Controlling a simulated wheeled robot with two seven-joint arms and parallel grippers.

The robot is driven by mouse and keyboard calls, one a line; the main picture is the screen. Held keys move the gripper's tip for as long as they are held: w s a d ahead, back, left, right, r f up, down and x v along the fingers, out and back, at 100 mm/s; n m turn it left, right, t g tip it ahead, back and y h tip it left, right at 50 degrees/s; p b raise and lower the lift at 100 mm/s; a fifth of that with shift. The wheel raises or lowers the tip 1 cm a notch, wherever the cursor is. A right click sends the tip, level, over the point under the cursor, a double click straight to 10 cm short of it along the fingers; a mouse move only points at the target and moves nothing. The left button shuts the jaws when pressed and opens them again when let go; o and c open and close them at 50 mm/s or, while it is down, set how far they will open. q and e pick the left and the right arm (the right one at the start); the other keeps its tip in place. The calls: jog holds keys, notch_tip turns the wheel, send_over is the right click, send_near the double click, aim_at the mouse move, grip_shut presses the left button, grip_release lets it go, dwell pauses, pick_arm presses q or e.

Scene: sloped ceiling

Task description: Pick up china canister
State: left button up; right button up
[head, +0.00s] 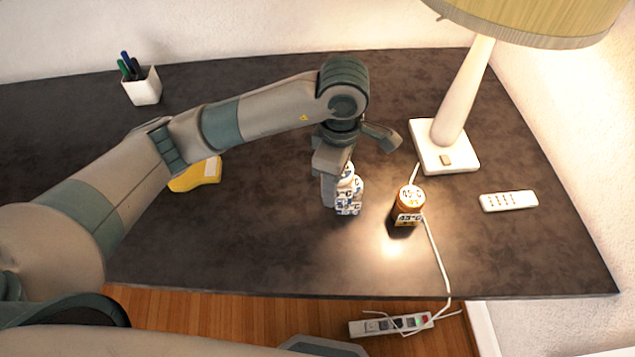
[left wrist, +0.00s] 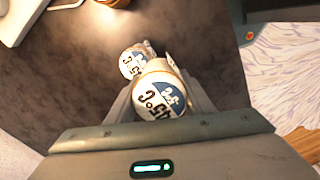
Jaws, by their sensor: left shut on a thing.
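Two small white canisters with blue patches and dark "45°C" lettering show close together in the left wrist view. The nearer canister (left wrist: 160,98) is between the fingers of my left gripper (left wrist: 160,85), which is shut on it. The other canister (left wrist: 132,62) is just beyond it, and I cannot tell if they touch. In the head view the white and blue canister (head: 348,203) shows beside the left gripper (head: 340,190), which points down over the dark desk and partly hides it. I cannot tell whether the held canister is clear of the desk. My right gripper is not in view.
An orange-brown labelled bottle (head: 408,207) stands close to the right. A lamp (head: 455,110) and a white remote (head: 508,201) are farther right. A yellow item (head: 190,178) and a pen cup (head: 144,88) are at left. A white cable (head: 436,255) crosses the desk's front edge.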

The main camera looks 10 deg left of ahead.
pick_arm(q)
jog(key=shift+s+d+r, duration=0.15)
jog(key=shift+d+r, duration=0.15)
jog(key=shift+d, duration=0.2)
jog(key=shift+a, duration=0.1)
jog(key=shift+a+m, duration=0.4)
jog(key=a+r+m, duration=0.2)
jog(key=a+m, duration=0.5)
jog(key=a, duration=0.1)
jog(key=s+a+r+m, duration=0.1)
jog(key=a+r+m, duration=0.2)
jog(key=a+m, duration=0.5)
jog(key=shift+s, duration=0.3)
